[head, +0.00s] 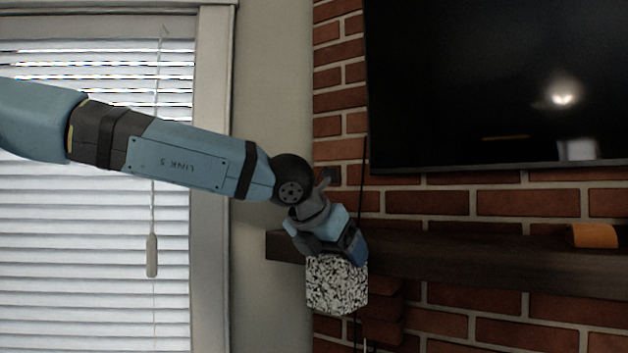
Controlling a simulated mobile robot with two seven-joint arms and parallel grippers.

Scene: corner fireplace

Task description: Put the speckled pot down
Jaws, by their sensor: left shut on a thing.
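The speckled pot (337,287) is a black-and-white, box-like thing in the middle of the head view. My left gripper (335,254) is shut on it from above. The pot hangs tilted slightly, in front of the left end of the dark wooden mantel shelf (450,263). Its top edge is partly hidden by the gripper, and I cannot see the fingertips clearly. Nothing shows directly beneath the pot that it rests on. My right gripper is not in view.
An orange object (594,236) sits on the mantel towards the right. A dark television (490,85) hangs above it on the red brick wall (430,202). The mantel top between looks clear. A window with white blinds (90,250) is at the left.

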